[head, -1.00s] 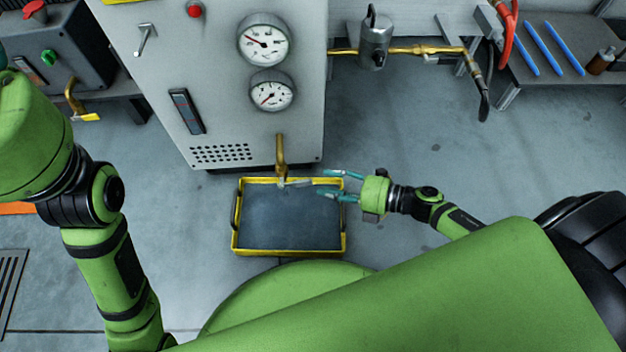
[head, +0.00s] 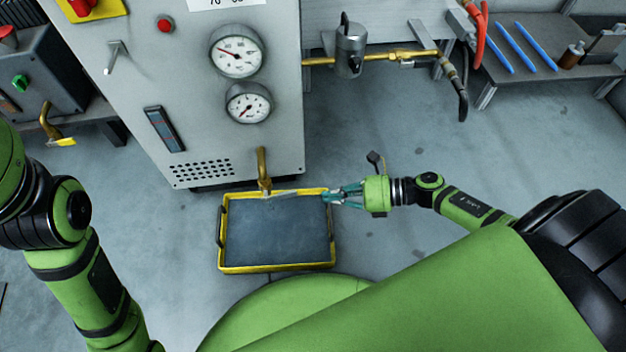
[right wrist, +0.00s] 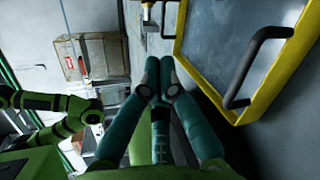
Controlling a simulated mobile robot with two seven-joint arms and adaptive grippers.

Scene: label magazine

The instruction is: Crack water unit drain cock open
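A brass drain cock (head: 263,170) comes out low on the front of the grey cabinet (head: 215,130). Its thin grey lever (head: 284,195) points right, over the back edge of the yellow-rimmed tray (head: 275,267). My right gripper (head: 325,197) is at the tray's back right corner, to the right of the lever. In the right wrist view its fingertips (right wrist: 160,70) are together with nothing visible between them. The cock (right wrist: 150,12) shows at the top of that view, beyond the fingertips; a gap appears between them. My left gripper is out of view.
The tray's black handle (right wrist: 255,65) and yellow rim lie close to my right fingers. Another brass cock with a yellow handle (head: 62,142) is on the left unit. A brass pipe (head: 390,56) runs at the back right. The floor on the right is clear.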

